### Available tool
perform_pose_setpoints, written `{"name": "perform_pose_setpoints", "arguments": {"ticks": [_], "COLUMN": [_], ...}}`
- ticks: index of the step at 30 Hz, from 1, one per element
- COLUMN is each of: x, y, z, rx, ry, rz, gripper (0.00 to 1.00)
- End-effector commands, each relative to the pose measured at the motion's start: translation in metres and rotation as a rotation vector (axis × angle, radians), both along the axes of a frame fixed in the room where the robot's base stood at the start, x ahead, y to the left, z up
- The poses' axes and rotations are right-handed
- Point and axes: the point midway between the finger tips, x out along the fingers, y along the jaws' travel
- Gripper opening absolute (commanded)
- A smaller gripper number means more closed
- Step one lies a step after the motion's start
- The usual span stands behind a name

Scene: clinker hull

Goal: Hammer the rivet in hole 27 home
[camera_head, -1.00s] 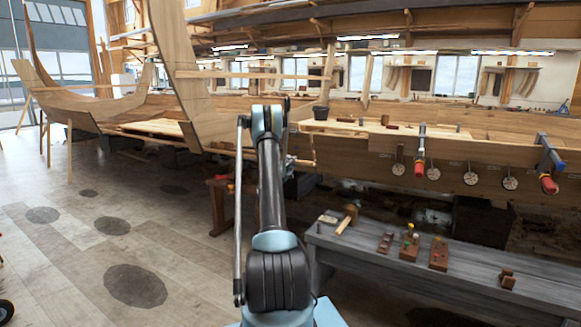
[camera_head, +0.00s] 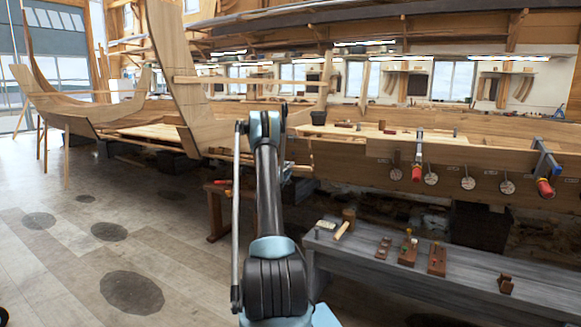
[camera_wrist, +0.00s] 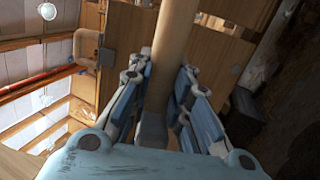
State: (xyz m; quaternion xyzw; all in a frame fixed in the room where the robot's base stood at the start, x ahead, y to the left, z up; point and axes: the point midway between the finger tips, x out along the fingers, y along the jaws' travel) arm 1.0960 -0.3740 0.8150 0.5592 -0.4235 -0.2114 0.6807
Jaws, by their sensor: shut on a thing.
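My gripper (camera_wrist: 164,68) is shut on a round, pale wooden handle (camera_wrist: 176,35), which runs up out of the top of the wrist view. The tool's head is out of sight there. In the head view my arm hides most of the gripper and whatever it holds. The plank hull (camera_head: 440,180) runs along the right, with a row of round discs (camera_head: 431,179) on its side. I cannot make out hole 27 or its rivet in either view.
A grey bench (camera_head: 460,275) stands before the hull at the right. It bears a wooden mallet (camera_head: 342,230) and small brown blocks (camera_head: 437,260). Clamps with red handles (camera_head: 544,187) jut from the hull. The floor at left is open.

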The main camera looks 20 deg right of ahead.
Motion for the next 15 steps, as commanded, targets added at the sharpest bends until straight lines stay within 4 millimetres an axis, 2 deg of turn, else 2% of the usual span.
{"name": "perform_pose_setpoints", "arguments": {"ticks": [8,15], "x": [-0.003,-0.018], "y": [0.004,0.022], "z": [-0.002,-0.01], "rx": [0.0,0.001], "ry": [0.0,-0.001], "rz": [0.0,0.003], "gripper": [0.0,0.0]}}
